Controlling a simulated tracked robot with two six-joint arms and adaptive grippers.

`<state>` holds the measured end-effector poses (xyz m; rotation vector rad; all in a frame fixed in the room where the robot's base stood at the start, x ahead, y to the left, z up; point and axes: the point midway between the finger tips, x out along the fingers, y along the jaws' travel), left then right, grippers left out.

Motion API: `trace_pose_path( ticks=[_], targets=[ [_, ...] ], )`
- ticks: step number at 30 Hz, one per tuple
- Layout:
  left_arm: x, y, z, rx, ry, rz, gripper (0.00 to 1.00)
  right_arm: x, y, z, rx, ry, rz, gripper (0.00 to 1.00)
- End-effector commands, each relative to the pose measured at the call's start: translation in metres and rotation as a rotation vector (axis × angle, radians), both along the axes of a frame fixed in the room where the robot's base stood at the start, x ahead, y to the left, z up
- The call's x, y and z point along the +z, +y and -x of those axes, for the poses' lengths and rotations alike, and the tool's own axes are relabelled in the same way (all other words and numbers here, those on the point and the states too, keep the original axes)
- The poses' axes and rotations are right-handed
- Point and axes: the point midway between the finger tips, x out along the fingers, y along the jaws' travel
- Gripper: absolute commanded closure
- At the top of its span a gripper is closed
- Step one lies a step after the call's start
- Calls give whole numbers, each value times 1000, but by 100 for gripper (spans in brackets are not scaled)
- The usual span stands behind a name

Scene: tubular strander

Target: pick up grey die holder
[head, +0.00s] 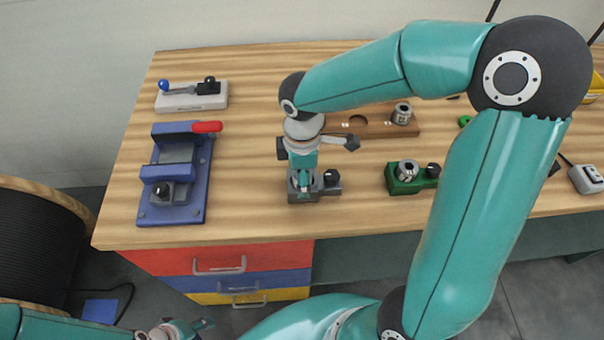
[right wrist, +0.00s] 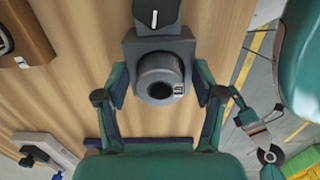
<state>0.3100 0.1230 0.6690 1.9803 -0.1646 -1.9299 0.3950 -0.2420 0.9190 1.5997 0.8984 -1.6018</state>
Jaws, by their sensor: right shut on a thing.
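The grey die holder (head: 323,188) stands on the wooden bench, a dark block with a round die seat and a black knob. In the right wrist view the grey die holder (right wrist: 160,52) sits between the two fingers of my right gripper (right wrist: 160,80), which is shut on it from both sides. In the head view my right gripper (head: 303,184) comes down over the holder and hides part of it. I cannot tell whether the holder is lifted. My left gripper (head: 190,328) is at the bottom left, off the bench, empty with its fingers apart.
A green die holder (head: 405,184) stands to the right. A brown block (head: 375,128) with a metal ring is behind. A blue fixture (head: 172,210) with a red handle and a white clamp base (head: 192,103) are left. Bare bench lies between the blue fixture and the grey holder.

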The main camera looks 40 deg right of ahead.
Motion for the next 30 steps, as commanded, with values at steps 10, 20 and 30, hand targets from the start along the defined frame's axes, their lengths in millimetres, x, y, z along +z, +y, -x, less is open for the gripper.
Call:
trace_pose_path(
  ticks=[10, 20, 30],
  targets=[
    [3, 0, 0, 0, 0, 0, 60, 5, 0, -1, 0, -6, 0, 84],
    [17, 0, 0, 0, 0, 0, 60, 22, 0, -1, -1, -6, -1, 84],
    [31, 0, 0, 0, 0, 0, 60, 39, -1, -1, -2, -6, 0, 84]
  ],
)
